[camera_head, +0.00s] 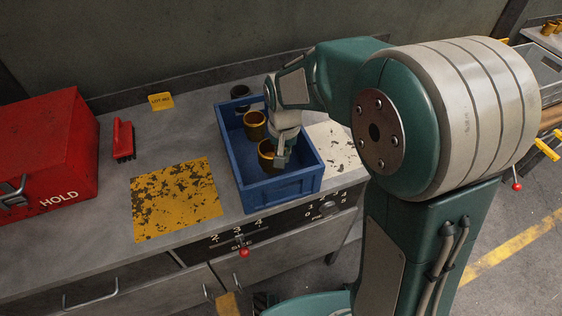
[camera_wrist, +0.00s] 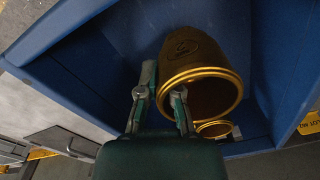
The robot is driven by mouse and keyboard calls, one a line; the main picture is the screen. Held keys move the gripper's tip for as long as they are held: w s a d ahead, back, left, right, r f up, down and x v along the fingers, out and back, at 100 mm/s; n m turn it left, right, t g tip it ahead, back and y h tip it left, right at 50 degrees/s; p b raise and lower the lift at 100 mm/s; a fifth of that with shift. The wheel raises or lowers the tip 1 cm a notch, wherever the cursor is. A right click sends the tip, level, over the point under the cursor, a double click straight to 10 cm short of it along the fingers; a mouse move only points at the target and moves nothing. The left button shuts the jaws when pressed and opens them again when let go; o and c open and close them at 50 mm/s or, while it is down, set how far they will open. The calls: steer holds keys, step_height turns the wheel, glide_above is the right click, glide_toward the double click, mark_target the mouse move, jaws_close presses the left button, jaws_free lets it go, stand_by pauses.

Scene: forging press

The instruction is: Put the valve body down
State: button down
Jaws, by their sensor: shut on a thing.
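A brass-coloured valve body (camera_head: 265,155) is inside the blue crate (camera_head: 284,190), near its front end. My gripper (camera_head: 281,160) reaches down into the crate and is shut on it. In the wrist view, the gripper (camera_wrist: 163,90) has one finger outside the valve body (camera_wrist: 197,58) and the other at its open rim, pinching the wall. A second brass-coloured body (camera_head: 254,125) sits behind it in the crate; its rim also shows in the wrist view (camera_wrist: 214,129). I cannot tell whether the held body touches the crate floor.
A worn yellow patch (camera_head: 176,198) lies clear on the bench left of the crate. A red HOLD box (camera_head: 50,150) and a red brush-like tool (camera_head: 123,140) are further left. A dark round item (camera_head: 240,91) stands at the crate's far end. A yellow lot tag (camera_head: 161,101) is behind.

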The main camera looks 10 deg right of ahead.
steer(key=shift+f, duration=1.8)
steer(key=c, duration=0.8)
jaws_free()
steer(key=shift+f, duration=0.1)
step_height(320, 180, up, 12)
steer(key=shift+d, duration=0.2)
steer(key=s+d+r+n+t, duration=0.1)
steer(key=s+d+r+t, duration=0.1)
steer(key=s+d, duration=0.3)
steer(key=s+d+r+t, duration=0.3)
steer(key=s+d+r, duration=0.1)
steer(key=s, duration=0.9)
steer(key=shift+s+d+r+n+t, duration=0.15)
steer(key=shift+s+d+n+t, duration=0.15)
steer(key=shift+d+n, duration=0.1)
